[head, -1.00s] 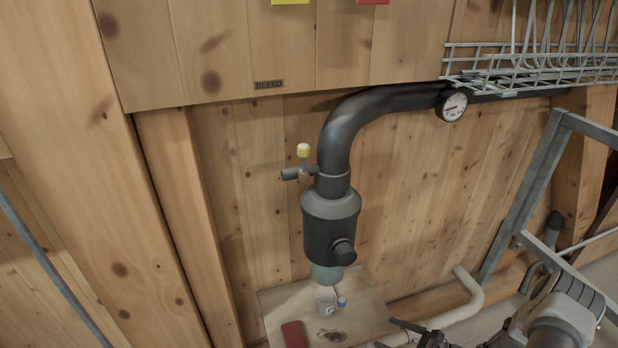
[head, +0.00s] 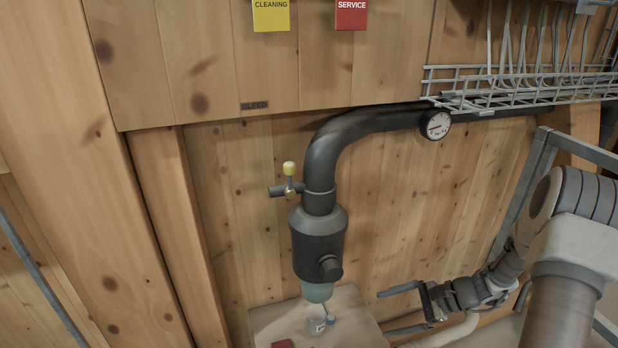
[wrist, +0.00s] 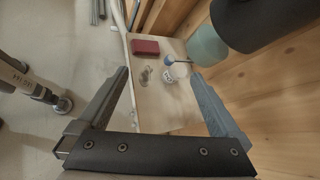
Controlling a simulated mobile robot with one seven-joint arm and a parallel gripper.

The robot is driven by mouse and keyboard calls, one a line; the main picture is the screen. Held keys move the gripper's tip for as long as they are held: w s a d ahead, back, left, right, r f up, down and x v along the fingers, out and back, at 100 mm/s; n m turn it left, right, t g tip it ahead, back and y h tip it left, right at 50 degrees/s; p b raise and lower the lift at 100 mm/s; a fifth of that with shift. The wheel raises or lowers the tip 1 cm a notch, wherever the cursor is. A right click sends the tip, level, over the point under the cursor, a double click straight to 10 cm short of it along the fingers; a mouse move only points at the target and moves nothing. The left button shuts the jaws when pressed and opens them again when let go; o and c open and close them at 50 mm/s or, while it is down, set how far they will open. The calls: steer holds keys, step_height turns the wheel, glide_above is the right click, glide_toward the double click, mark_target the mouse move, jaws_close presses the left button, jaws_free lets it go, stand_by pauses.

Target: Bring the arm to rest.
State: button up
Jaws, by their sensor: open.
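My gripper (head: 381,312) is open in the head view, at the lower right, with its two fingers pointing left. Nothing is between the fingers there. It is to the right of the small wooden shelf (head: 352,306) and apart from the black pipe unit (head: 319,247). In the wrist view the open fingers (wrist: 160,75) spread on either side of the shelf, which lies beyond them. A white cup (wrist: 169,76) and a dark red block (wrist: 146,46) rest on the shelf.
A yellow-knobbed valve (head: 289,180) sits on the pipe, and a round gauge (head: 436,125) is farther right. A wire rack (head: 500,90) hangs above. A grey metal frame (head: 527,185) stands behind my arm. Yellow (head: 271,14) and red (head: 351,14) signs are at the top.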

steer(key=s+a+r+n+t+h, duration=0.25)
steer(key=s+r+n+h, duration=0.4)
steer(key=s+r, duration=0.65)
steer(key=s+a+r+n+t+h, duration=0.1)
steer(key=s+a+r+n+h, duration=0.25)
steer(key=s+r+n, duration=0.95)
steer(key=w+r+m+p, duration=0.2)
steer(key=r+p, duration=0.5)
steer(key=r, duration=0.1)
steer(key=w+r+m+p, duration=0.2)
steer(key=r+p, duration=0.4)
steer(key=r, duration=0.3)
steer(key=shift+w+d+r+h+p, duration=0.15)
steer(key=shift+w+d+h+p, duration=0.1)
steer(key=shift+w+h+p, duration=0.15)
